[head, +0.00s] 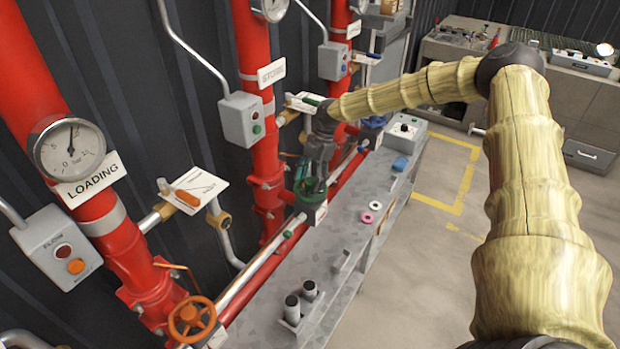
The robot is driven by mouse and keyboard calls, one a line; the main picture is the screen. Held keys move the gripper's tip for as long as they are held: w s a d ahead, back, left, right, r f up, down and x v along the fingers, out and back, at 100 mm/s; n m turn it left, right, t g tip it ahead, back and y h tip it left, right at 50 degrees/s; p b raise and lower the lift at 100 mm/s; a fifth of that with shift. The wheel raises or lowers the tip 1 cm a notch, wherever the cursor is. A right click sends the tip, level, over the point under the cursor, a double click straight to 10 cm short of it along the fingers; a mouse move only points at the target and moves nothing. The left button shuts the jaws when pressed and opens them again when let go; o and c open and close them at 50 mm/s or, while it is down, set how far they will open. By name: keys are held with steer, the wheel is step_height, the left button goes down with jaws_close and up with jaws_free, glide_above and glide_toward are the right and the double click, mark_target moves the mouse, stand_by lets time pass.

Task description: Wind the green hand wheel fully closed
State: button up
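The green hand wheel (310,191) is in the middle of the head view, low in front of the second red pipe, the one labelled STORE. My gripper (312,174) is at the wheel, reaching down onto it from above at the end of my arm. The dark fingers overlap the wheel and hide part of its rim and hub. The fingertips are small and dark against the wheel, so I cannot tell whether they grip it or how far apart they are.
An orange hand wheel (192,318) is at the lower left, and a blue one (374,122) is farther back.

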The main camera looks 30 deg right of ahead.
mark_target(307, 183)
steer(key=shift+s+d, duration=0.1)
steer(key=shift+d+r, duration=0.15)
steer(key=shift+r, duration=0.15)
steer(key=shift+r+p, duration=1)
steer(key=shift+r, duration=0.4)
steer(key=shift+r+p, duration=0.55)
steer(key=shift+r, duration=0.25)
steer(key=shift+r+p, duration=0.5)
steer(key=shift+r, duration=0.55)
steer(key=shift+f, duration=0.1)
